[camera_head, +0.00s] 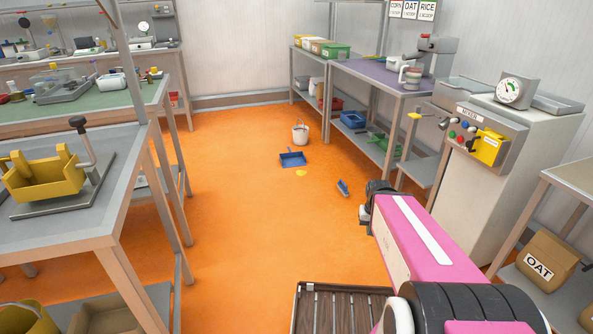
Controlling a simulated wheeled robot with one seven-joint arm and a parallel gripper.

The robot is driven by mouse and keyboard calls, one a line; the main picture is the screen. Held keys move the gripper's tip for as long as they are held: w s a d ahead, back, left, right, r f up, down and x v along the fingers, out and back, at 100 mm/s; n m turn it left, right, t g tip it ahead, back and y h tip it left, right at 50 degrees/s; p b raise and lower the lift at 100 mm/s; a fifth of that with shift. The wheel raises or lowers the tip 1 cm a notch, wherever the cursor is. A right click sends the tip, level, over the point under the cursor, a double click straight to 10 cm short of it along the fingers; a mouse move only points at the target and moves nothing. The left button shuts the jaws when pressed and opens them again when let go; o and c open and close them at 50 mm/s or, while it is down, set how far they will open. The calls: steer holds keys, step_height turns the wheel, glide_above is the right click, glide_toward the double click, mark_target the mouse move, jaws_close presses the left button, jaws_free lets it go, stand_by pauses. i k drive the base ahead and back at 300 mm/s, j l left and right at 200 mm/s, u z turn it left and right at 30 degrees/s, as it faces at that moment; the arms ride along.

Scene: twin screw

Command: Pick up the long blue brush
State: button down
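A small blue brush-like thing (343,188) with a paler edge lies on the orange floor near the middle of the view, short of the right-hand benches. It is too small to judge its length or bristles well. My pink arm reaches in from the lower right. Its dark end, where my gripper (371,204) seems to be, shows just right of and nearer than the blue thing, apart from it in the picture. The fingers cannot be made out, so I cannot tell whether they are open or shut.
A blue dustpan (292,159), a yellow spot (301,173) and a white bucket (300,133) are on the floor farther back. A workbench (95,195) stands left; a purple-topped bench (375,75) and a control cabinet (505,185) stand right.

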mark_target(343, 188)
steer(key=i+j+z, duration=0.15)
steer(key=i+j, duration=0.2)
steer(key=i, duration=0.3)
steer(key=i+j+z, duration=0.15)
steer(key=i+j, duration=0.35)
steer(key=i, duration=0.15)
steer(key=i+j+z, duration=0.1)
steer(key=i+j, duration=0.4)
steer(key=i, duration=0.15)
